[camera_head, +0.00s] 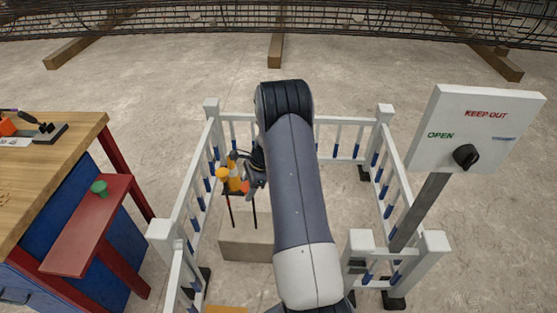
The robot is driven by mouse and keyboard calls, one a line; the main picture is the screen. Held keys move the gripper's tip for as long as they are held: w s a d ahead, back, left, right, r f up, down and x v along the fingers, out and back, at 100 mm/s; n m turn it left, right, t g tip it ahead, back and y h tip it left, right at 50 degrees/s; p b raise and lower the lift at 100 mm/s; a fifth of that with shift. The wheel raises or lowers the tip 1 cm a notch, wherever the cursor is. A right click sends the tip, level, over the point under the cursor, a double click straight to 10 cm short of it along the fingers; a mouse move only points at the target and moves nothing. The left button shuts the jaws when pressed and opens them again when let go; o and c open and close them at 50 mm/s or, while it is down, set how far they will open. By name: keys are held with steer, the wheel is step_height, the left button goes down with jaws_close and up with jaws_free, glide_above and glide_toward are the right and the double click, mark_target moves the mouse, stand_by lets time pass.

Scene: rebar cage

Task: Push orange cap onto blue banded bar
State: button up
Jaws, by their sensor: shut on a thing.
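My gripper (250,172) is over the concrete block (243,246), inside the white fence, and shut on an orange cap (234,181). Another orange piece (222,173) shows just left of it. Dark thin bars (230,212) stand up from the block below the orange pieces. The gripper and arm cover part of this group. I cannot make out a blue band on any bar, nor whether the held cap touches a bar.
A white fence (185,204) with blue-marked balusters surrounds the block. A sign board (470,128) with a black knob (466,156) stands right. A wooden workbench (45,160) and red shelf (90,228) with a green cap (99,188) are left. Rebar mesh (277,20) spans the back.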

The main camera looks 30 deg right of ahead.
steer(key=w+d+r+m+t+h+b, duration=0.1)
steer(key=w+d+r+m+h+b, duration=0.1)
steer(key=d+m, duration=0.5)
steer(key=w+d+r+m+t+h+b, duration=0.1)
steer(key=d+r+m+t+h+b, duration=0.1)
steer(key=d+m, duration=0.6)
steer(key=shift+w+r+m+h+b, duration=0.25)
steer(key=shift+w+m+h+b, duration=0.1)
steer(key=shift+m+h, duration=0.2)
steer(key=shift+w+r+p, duration=0.1)
steer(key=shift+p, duration=0.25)
steer(key=shift+f+b, duration=1.55)
steer(key=shift+f, duration=1.45)
steer(key=shift+p, duration=0.7)
steer(key=shift+f+b, duration=1.35)
steer(key=shift+f, duration=1.15)
steer(key=o, duration=1)
